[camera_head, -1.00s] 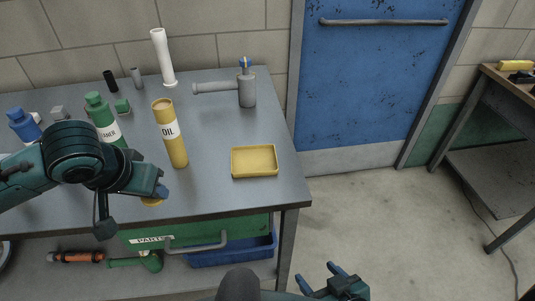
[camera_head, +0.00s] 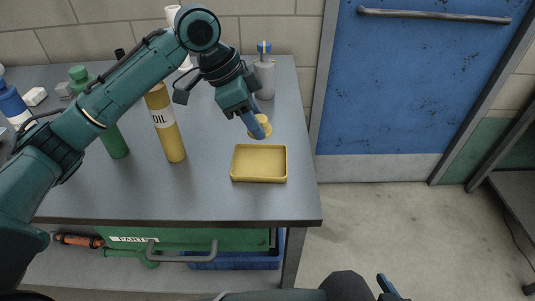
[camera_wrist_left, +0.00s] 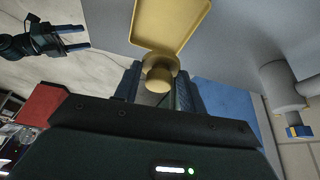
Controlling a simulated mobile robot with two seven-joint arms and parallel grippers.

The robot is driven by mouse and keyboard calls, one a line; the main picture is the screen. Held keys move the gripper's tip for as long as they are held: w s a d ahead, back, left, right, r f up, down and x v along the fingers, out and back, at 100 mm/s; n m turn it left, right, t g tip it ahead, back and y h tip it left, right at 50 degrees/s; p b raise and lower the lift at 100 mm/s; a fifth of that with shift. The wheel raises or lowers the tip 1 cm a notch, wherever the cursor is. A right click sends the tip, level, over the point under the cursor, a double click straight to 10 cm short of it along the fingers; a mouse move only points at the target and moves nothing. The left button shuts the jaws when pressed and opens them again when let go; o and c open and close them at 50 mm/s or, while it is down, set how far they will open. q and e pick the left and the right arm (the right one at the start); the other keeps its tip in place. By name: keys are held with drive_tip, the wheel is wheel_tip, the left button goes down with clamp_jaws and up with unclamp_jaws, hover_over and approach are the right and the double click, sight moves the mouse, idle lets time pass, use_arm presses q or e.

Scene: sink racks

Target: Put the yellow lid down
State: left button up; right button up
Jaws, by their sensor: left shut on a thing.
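The yellow lid (camera_head: 265,129) is a small round cap with a knob. My left gripper (camera_head: 257,127) is shut on it, just behind the yellow tray (camera_head: 259,164); I cannot tell whether the lid touches the table. In the left wrist view the lid's knob (camera_wrist_left: 158,79) sits between the fingers, and the empty tray (camera_wrist_left: 170,25) shows beyond it.
The grey table (camera_head: 220,203) is bare in front of the tray. A grey bottle with a blue top (camera_head: 265,78) stands behind the lid. A green bottle (camera_head: 115,142) and a blue bottle (camera_head: 12,104) stand left. A green drawer (camera_head: 185,238) is under the tabletop.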

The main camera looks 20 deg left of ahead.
use_arm(q)
hover_over(263, 164)
drive_tip(key=a, duration=0.2)
drive_tip(key=f, duration=0.4)
drive_tip(key=shift+s+d+f, duration=0.2)
drive_tip(key=shift+s+f, duration=0.15)
drive_tip(key=shift+f, duration=0.05)
drive_tip(key=shift+f+b, duration=0.4)
drive_tip(key=shift+f, duration=1.75)
drive_tip(key=shift+f, duration=0.1)
drive_tip(key=o, duration=0.8)
drive_tip(key=p+v, duration=0.1)
drive_tip(key=v, duration=1.1)
